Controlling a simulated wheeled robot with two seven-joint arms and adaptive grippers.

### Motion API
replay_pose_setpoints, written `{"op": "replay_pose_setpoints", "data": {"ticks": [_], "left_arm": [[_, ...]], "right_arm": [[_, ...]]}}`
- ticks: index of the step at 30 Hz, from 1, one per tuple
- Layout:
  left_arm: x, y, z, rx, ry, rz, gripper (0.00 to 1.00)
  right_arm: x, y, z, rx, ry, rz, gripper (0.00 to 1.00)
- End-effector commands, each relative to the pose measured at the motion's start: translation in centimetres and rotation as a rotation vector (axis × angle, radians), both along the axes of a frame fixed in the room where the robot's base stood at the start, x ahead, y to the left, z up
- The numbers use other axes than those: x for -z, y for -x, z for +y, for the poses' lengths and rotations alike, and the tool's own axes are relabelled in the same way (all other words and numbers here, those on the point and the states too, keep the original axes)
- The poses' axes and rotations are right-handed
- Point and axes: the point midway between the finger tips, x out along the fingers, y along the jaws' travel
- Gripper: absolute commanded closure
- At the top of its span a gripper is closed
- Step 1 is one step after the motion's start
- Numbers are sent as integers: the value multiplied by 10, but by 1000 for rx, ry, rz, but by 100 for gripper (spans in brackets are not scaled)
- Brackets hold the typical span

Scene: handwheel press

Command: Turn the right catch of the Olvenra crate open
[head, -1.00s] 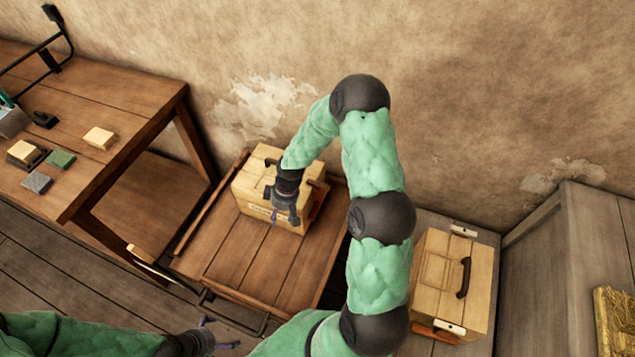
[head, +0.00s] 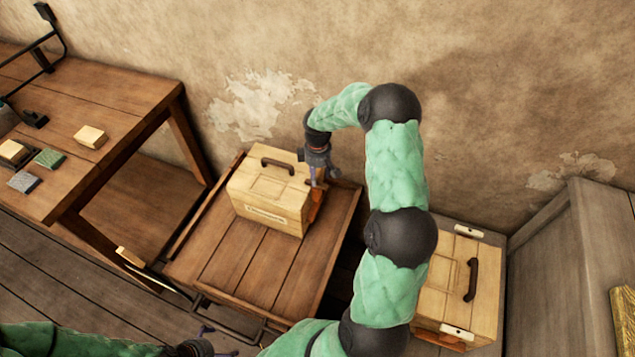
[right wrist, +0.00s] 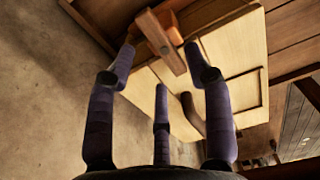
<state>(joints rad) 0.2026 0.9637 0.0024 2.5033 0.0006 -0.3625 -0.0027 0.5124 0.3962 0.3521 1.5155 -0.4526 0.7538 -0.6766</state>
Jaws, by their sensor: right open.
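A pale wooden crate (head: 262,198) with a dark handle (head: 278,165) and a front label too small to read stands on the low wooden table. On its right end is an orange-brown catch (head: 318,208), partly covered by my gripper. In the right wrist view the catch shows as a wooden bar (right wrist: 163,42) on an orange block, set aslant across the crate's end. My right gripper (head: 318,182) is open above the catch, its fingers spread to either side of the bar; contact is not clear. My left gripper (head: 213,343) is open and empty at the bottom edge.
A second pale crate (head: 455,285) with a dark handle and white end pieces stands at right, partly behind my right arm. A workbench (head: 110,100) with small blocks is at left. The low table (head: 235,265) is clear in front of the crate. The wall is close behind.

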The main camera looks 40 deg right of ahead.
Motion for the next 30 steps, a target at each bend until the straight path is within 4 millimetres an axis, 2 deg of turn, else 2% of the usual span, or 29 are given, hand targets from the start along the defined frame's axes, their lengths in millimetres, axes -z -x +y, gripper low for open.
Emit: {"op": "replay_pose_setpoints", "data": {"ticks": [1, 6, 18, 19, 20, 24, 30], "left_arm": [[5, 0, 0, 0, 0, 0, 0], [10, 0, 0, 0, 0, 0, 0], [11, 0, 0, 0, 0, 0, 0], [11, 0, 0, 0, 0, 0, 0], [11, 0, 0, 0, 0, 0, 0], [11, 0, 0, 0, 0, 0, 0], [11, 0, 0, 0, 0, 0, 0]], "right_arm": [[10, 0, 0, 0, -1, 0, 48], [27, 0, 0, -1, 0, 0, 48], [33, 0, 0, 0, 0, -1, 48], [33, 0, 0, 0, 0, -1, 51], [33, 0, 0, 0, 0, -1, 60], [33, 0, 0, 0, 0, -1, 99], [33, 0, 0, 2, 0, -1, 100]]}}
